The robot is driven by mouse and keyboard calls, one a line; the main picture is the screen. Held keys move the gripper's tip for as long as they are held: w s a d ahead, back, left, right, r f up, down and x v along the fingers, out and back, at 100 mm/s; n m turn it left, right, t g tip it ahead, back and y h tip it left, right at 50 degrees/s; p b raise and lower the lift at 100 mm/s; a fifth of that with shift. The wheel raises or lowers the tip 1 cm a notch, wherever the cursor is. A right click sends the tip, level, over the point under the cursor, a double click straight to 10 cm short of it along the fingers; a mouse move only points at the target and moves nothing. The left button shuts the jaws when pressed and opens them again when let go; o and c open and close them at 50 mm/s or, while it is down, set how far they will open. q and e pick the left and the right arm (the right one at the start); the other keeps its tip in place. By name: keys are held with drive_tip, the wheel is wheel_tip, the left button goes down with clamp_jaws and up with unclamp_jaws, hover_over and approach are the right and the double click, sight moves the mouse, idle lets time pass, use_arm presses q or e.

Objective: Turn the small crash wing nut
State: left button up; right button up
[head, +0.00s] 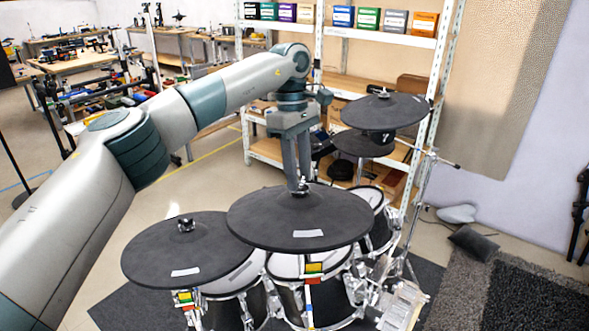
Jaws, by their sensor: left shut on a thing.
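A drum kit with several black cymbal pads stands in front of me. My left gripper (301,187) points straight down over the middle cymbal pad (330,222). Its fingers are shut on the small metal wing nut at the top of that pad, and they hide most of the nut. The left cymbal pad (150,258) has its own wing nut (186,224) on top, clear of the gripper. The back right cymbal pad (400,110) has another wing nut (383,92). No label shows which pad is the small crash. My right gripper is not in view.
Drums (240,277) and chrome stands sit below the pads. A white shelf rack (442,70) with boxes stands close behind the kit. A grey cushion (473,242) lies on the floor at the right. Workbenches (85,62) are far back at the left.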

use_arm(q)
drive_tip(key=shift+d+m, duration=0.15)
drive_tip(key=shift+m, duration=1.05)
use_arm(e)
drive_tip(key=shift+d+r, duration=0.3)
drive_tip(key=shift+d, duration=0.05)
use_arm(q)
drive_tip(key=shift+s+f, duration=0.1)
drive_tip(key=o, duration=0.8)
drive_tip(key=shift+o, duration=1.4)
drive_tip(key=shift+s+d, duration=0.1)
drive_tip(key=shift+s, duration=0.15)
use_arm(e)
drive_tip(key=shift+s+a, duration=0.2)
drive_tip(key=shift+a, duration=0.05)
use_arm(q)
drive_tip(key=shift+r, duration=0.2)
